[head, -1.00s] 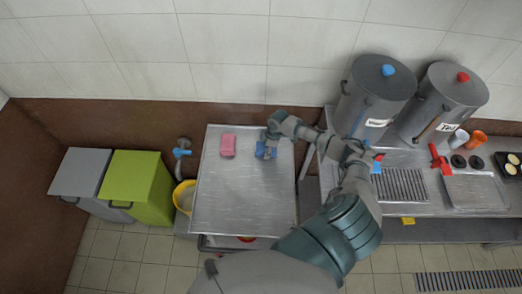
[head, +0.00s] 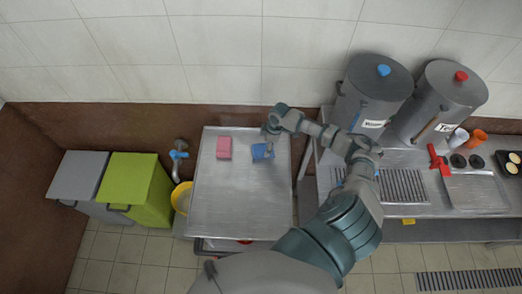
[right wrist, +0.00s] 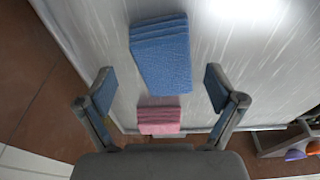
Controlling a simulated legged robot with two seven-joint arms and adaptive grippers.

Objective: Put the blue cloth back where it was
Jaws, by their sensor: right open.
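The folded blue cloth (head: 262,151) lies on the steel table (head: 238,205), to the right of the folded pink cloth (head: 224,148). My right gripper (head: 270,133) is at the far edge of the blue cloth in the head view, with the arm reaching in from the lower right. In the right wrist view my right gripper (right wrist: 160,95) is open and empty. My left gripper is not in view.
Two large grey stockpots (head: 373,92) stand on the right counter beside a drip grate (head: 402,186). A red tap-like item (head: 438,161) and a steel tray (head: 475,190) lie further right. Green (head: 134,186) and grey bins (head: 80,176) and a yellow bucket (head: 181,198) stand left of the table.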

